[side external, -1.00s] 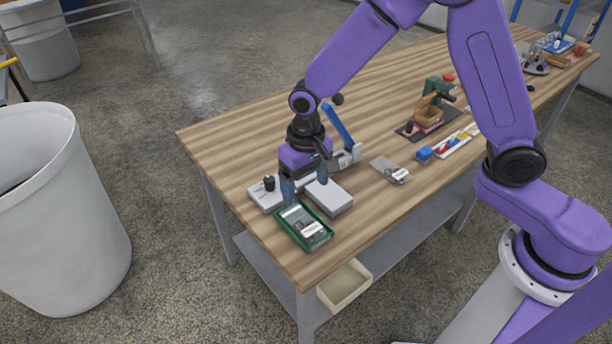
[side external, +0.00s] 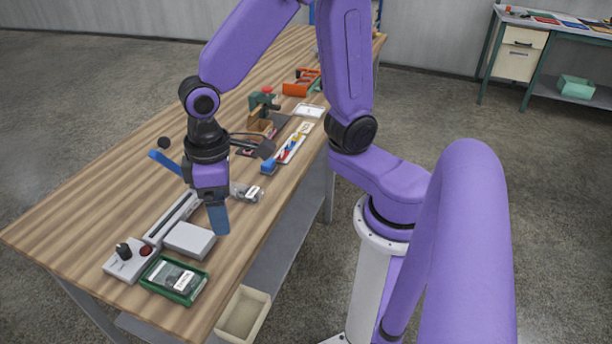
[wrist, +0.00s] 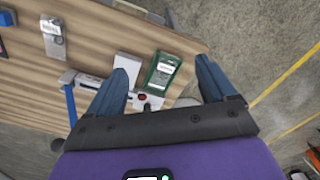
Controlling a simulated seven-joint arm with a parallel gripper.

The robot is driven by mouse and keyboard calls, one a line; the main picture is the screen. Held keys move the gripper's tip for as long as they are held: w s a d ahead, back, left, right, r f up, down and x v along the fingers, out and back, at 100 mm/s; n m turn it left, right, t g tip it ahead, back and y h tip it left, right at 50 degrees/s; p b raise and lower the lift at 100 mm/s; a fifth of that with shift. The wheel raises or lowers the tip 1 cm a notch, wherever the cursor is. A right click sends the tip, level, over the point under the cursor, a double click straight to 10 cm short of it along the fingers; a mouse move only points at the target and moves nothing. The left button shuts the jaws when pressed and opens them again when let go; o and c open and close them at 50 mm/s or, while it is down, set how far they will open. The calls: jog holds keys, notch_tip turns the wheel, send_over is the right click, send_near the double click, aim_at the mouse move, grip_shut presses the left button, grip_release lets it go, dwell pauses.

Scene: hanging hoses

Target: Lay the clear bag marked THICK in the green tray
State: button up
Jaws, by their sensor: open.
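The green tray (side external: 150,285) sits at the near end of the wooden bench. A clear bag (side external: 176,278) with a white label and dark contents lies in it; the label is too small to read. In the wrist view the tray (wrist: 154,85) and its bag (wrist: 165,66) show between my fingers, beyond the tips. A second clear bag (side external: 246,192) with a label lies farther along the bench; it also shows in the wrist view (wrist: 53,35). My gripper (side external: 217,218) is open and empty above the bench, its fingers (wrist: 163,85) spread wide apart.
A pale grey box (side external: 190,239) stands beside the tray. A sealer-like device (side external: 127,262) with a knob and blue lever (side external: 166,162) is behind it. A cream bin (side external: 243,314) is below the bench edge. Tools and trays (side external: 293,142) line the far bench.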

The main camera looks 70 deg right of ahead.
jog(key=s+d+r+n, duration=0.2)
jog(key=s+d+n, duration=0.4)
jog(key=s, duration=0.6)
jog(key=d, duration=0.2)
jog(key=shift+s+d+r, duration=0.35)
jog(key=shift+s+d, duration=0.05)
dwell(1.1)
